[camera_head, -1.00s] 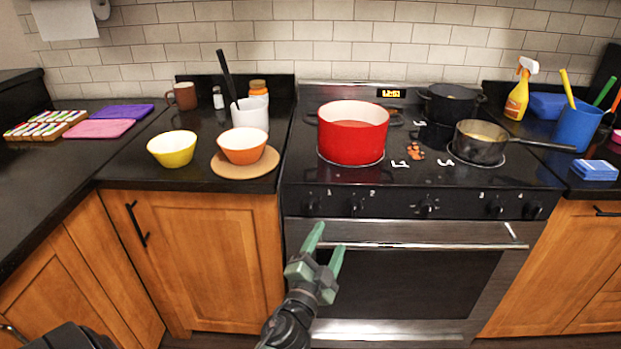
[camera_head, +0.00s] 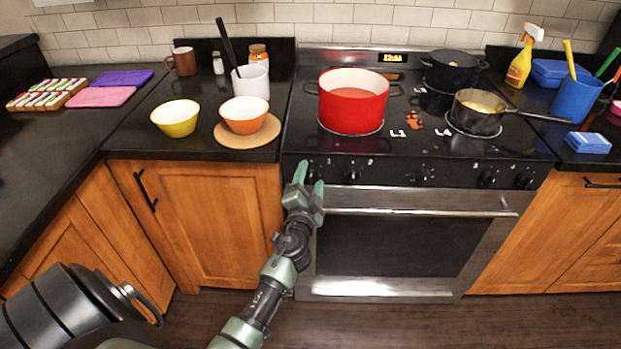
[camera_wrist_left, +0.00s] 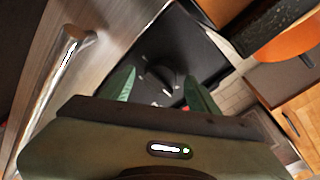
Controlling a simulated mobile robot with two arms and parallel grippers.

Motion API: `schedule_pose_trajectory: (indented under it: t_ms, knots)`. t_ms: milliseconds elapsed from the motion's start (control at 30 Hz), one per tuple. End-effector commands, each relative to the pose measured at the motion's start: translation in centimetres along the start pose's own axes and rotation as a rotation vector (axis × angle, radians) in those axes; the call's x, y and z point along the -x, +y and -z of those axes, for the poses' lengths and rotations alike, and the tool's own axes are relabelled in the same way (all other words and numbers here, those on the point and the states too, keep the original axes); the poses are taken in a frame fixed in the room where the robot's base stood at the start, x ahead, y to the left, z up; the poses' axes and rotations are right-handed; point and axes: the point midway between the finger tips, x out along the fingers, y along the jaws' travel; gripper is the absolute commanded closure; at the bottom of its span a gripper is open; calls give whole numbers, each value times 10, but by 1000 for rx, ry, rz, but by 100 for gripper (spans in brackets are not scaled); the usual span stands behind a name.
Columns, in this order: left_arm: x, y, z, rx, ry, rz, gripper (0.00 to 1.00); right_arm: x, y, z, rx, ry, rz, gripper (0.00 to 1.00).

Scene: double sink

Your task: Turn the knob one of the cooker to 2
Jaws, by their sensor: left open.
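The cooker's black front panel (camera_head: 450,177) carries a row of black knobs below the hob. Knob one (camera_head: 313,172), at the far left, is partly hidden by my left gripper (camera_head: 309,179). The gripper is open, with its green fingers pointing up at the panel around that knob. In the left wrist view the dark round knob (camera_wrist_left: 163,77) lies between and beyond the two spread fingertips (camera_wrist_left: 160,92). I cannot tell whether they touch it. Knob two (camera_head: 352,172) is just to the right. My right gripper is not in view.
The oven door handle (camera_head: 420,211) runs just below the knobs. A red pot (camera_head: 353,105), a dark saucepan (camera_head: 478,118) and a black pot (camera_head: 452,70) stand on the hob. A white-orange bowl (camera_head: 245,116) sits on the left counter. The floor in front is clear.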

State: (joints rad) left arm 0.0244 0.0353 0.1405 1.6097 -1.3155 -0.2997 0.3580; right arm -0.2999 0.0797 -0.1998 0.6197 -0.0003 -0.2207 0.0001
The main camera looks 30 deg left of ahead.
Motion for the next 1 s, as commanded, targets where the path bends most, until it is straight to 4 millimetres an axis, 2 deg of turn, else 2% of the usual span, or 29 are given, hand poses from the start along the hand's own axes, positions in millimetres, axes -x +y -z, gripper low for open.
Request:
schedule_pose_trajectory:
  t_ms: [167, 267, 400, 733, 1000]
  knots:
    - [0, 0, 0, 0, 0, 0, 40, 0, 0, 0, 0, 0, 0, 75]
    - [0, 0, 0, 0, 0, 0, 62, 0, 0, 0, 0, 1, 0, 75]
    - [0, 0, 0, 1, 0, 0, 100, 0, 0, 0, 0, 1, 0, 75]
    - [0, -1, 1, -45, -3, -5, 100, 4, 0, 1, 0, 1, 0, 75]
    - [0, -2, 2, -216, -13, -22, 100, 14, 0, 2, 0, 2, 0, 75]
